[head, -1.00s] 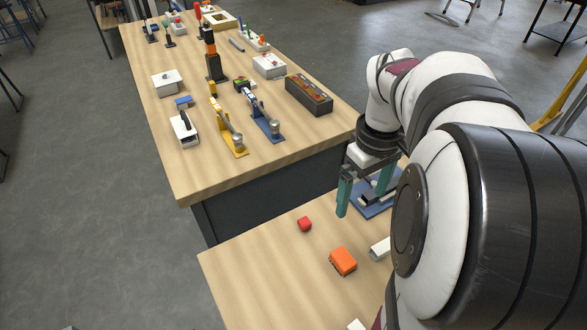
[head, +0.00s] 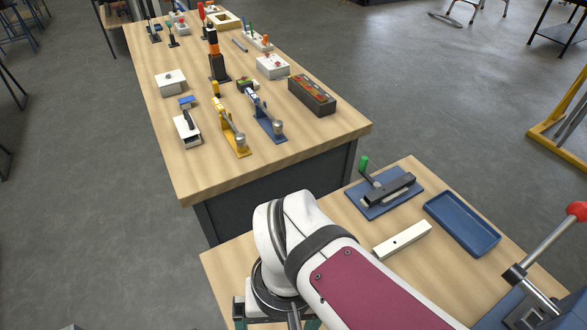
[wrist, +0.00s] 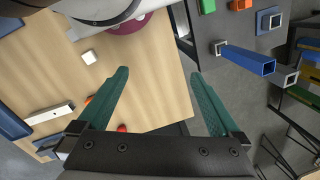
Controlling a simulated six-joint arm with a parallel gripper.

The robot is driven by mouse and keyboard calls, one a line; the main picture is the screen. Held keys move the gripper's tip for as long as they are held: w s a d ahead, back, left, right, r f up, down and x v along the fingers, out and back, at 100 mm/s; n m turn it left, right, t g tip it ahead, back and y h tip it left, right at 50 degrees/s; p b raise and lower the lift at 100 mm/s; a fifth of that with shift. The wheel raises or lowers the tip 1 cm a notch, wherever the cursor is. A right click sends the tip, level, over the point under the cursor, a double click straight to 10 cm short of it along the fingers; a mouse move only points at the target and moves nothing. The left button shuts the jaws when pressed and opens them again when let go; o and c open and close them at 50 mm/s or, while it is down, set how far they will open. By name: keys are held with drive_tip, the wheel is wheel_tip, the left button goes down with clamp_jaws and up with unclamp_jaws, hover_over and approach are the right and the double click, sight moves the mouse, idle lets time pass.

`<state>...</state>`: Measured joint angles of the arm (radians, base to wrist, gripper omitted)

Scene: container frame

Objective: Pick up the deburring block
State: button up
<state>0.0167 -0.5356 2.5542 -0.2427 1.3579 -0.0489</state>
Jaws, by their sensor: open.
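My gripper (wrist: 160,73) is open and empty in the wrist view, its two teal fingers spread above the near wooden table. An orange block (wrist: 88,99), which may be the deburring block, shows only as a sliver beside the left finger, which hides most of it. A small red block (wrist: 121,128) lies between the fingers' bases, close to the gripper body. My arm also hides the orange and red blocks there.
A white bar (head: 402,240), a blue tray (head: 437,206) and a blue fixture with a green-handled lever (head: 408,203) stand at the right. A small white cube (wrist: 89,57) lies near my base. The far bench (head: 185,172) holds several tools. A lever with a red knob (head: 577,211) rises at far right.

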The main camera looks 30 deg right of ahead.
drive_tip(key=w+d+f+n+h, duration=0.3)
drive_tip(key=w+d+n, duration=0.2)
drive_tip(key=d+n, duration=0.5)
drive_tip(key=w+d+f+n+h, duration=0.3)
drive_tip(key=w+d+n, duration=0.35)
drive_tip(key=n, duration=0.55)
drive_tip(key=shift+n, duration=0.4)
drive_tip(key=x, duration=1)
drive_tip(key=shift+s+d, duration=0.2)
drive_tip(key=shift+d, duration=0.25)
drive_tip(key=x, duration=0.6)
drive_tip(key=shift+w+a+f, duration=0.1)
drive_tip(key=shift+a+f, duration=0.15)
drive_tip(key=shift+a, duration=0.05)
drive_tip(key=c, duration=1.5)
wheel_tip(320, 180, up, 10)
drive_tip(key=shift+r, duration=0.1)
drive_tip(key=shift+c, duration=0.2)
